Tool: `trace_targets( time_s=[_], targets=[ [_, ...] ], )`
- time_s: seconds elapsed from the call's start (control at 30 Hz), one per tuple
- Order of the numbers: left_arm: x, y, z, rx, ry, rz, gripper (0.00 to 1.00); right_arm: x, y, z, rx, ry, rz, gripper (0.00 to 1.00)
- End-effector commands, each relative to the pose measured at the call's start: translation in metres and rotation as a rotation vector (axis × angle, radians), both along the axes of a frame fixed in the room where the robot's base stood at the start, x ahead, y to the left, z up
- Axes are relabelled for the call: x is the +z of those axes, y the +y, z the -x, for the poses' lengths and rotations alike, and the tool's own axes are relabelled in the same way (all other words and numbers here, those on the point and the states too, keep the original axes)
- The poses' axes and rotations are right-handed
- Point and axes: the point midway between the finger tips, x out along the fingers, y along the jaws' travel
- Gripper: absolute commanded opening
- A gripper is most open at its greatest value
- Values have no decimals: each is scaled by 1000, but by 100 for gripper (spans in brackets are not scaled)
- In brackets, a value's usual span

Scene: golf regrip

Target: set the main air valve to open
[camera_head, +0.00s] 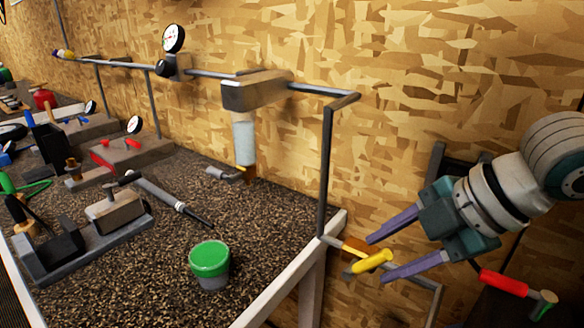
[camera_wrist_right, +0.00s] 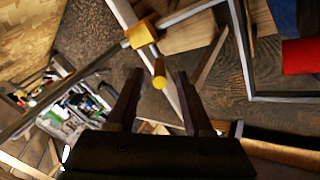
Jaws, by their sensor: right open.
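The main air valve has an orange-yellow body (camera_head: 345,245) on the grey pipe just past the bench corner, and a yellow lever (camera_head: 370,263) sticking out towards the lower part of the picture. My right gripper (camera_head: 379,258) is open, its two purple fingers reaching in from the right on either side of the lever's region. In the right wrist view the lever (camera_wrist_right: 159,75) shows end-on between the open fingertips (camera_wrist_right: 157,90), apart from both; the valve body (camera_wrist_right: 140,33) is beyond it. I cannot tell how deep the lever sits between the fingers. My left gripper is not in view.
The grey pipe (camera_head: 326,170) drops from the wall filter (camera_head: 245,135) to the valve. The bench (camera_head: 150,250) holds a green-lidded tub (camera_head: 210,262), a vise (camera_head: 112,210) and gauges. A red cylinder (camera_head: 503,283) lies below my right arm. Chipboard wall (camera_head: 430,80) stands close behind.

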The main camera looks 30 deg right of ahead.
Motion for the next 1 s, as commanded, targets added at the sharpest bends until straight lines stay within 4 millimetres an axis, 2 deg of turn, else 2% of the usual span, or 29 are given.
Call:
trace_targets(
  time_s=[0.1, 0.33, 0.5, 0.8, 0.93, 1.0],
  targets=[
    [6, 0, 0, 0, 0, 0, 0, 20, -6, 14, 5, 4, 7, 51],
    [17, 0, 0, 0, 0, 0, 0, 48, -14, 30, 2, 0, 6, 51],
    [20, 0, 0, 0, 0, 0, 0, 56, -15, 36, 1, 1, 2, 51],
    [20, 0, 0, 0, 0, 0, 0, 57, -15, 37, 1, 1, -1, 51],
    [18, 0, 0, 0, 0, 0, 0, 56, -18, 32, -20, -7, 3, 38],
    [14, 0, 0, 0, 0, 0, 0, 55, -26, 18, -78, -25, 11, 31]
  ],
)
